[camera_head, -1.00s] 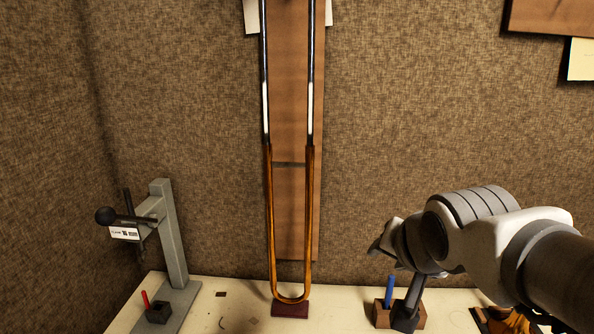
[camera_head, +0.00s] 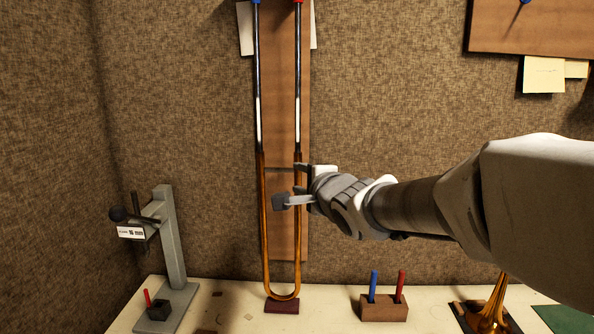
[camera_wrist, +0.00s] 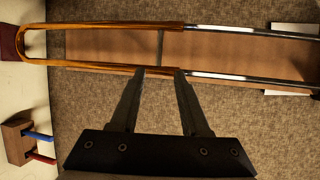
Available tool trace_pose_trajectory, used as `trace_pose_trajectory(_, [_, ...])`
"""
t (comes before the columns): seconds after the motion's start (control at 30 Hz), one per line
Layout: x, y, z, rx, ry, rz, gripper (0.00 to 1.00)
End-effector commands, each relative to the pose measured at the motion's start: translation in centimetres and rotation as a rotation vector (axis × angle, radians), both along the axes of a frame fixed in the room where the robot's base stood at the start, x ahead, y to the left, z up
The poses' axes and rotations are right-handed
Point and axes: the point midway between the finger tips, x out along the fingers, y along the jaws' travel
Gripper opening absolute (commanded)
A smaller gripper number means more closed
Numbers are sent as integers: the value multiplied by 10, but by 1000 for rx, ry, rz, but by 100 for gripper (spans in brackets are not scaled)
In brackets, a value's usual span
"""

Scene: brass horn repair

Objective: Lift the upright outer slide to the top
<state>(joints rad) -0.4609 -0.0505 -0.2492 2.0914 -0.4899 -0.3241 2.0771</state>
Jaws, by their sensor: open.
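The outer slide (camera_head: 264,225) is a long brass U standing upright, its bend low over a dark red block (camera_head: 281,306). Silver inner tubes (camera_head: 257,85) run up from its two legs in front of a brown board. In the wrist view the outer slide (camera_wrist: 95,28) lies sideways, bend at the left. My gripper (camera_head: 290,184) is at the slide's right leg, near its upper end. In the wrist view my gripper (camera_wrist: 160,72) is open, its fingertips at the near leg around where brass meets silver. I cannot tell whether the leg is between the fingers.
A wooden holder (camera_head: 384,309) with a blue and a red stick stands on the bench at right. A grey stand (camera_head: 173,240) with a black-knobbed clamp is at left. A brass bell (camera_head: 490,310) and green mat (camera_head: 566,318) are at far right.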

Motion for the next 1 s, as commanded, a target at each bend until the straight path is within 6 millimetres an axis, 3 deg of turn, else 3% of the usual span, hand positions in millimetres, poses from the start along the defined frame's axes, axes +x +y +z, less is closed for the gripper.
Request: trace_pose_trajectory(1.0, [131,50,-26,-6,1,0,46])
